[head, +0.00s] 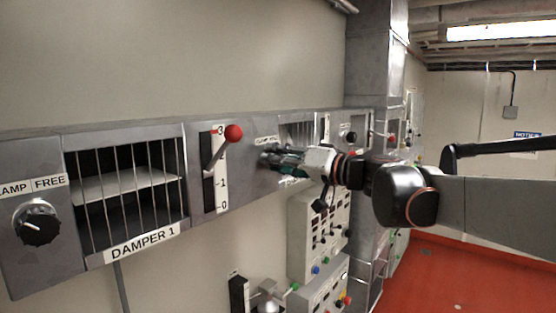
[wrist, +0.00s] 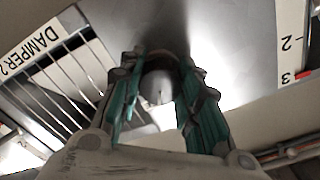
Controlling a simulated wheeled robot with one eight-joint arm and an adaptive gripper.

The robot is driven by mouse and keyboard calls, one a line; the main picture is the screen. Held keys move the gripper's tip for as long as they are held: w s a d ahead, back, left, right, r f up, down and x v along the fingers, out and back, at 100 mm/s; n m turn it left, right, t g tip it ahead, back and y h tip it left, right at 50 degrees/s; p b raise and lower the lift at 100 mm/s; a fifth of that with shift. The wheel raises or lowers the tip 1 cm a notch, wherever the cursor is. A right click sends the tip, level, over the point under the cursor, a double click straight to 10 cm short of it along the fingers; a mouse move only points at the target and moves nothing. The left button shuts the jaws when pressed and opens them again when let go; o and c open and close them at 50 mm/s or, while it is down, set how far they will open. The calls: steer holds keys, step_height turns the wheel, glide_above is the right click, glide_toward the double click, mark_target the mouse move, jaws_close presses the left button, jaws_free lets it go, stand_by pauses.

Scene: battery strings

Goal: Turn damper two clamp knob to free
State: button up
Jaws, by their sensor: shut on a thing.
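The damper two clamp knob (wrist: 160,88) is a dark, round knob between my fingers in the wrist view. My gripper (wrist: 160,65) has its green-padded fingers on both sides of it and is shut on it. In the head view my gripper (head: 270,158) reaches the panel from the right and mostly hides this knob. The label above it (head: 265,140) is small and partly covered, and I cannot read the knob's pointer. The damper two grille (head: 298,132) is just right of the knob; its label (wrist: 28,48) shows at the wrist view's upper left.
At left, the damper one knob (head: 38,223) stands under a CLAMP/FREE label, beside its grille (head: 125,190). A red-balled lever (head: 233,133) sticks out between that grille and my gripper. Grey control boxes (head: 318,235) hang below. The red floor (head: 455,275) is open at right.

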steer(key=shift+m+b, duration=0.5)
steer(key=shift+m, duration=1.4)
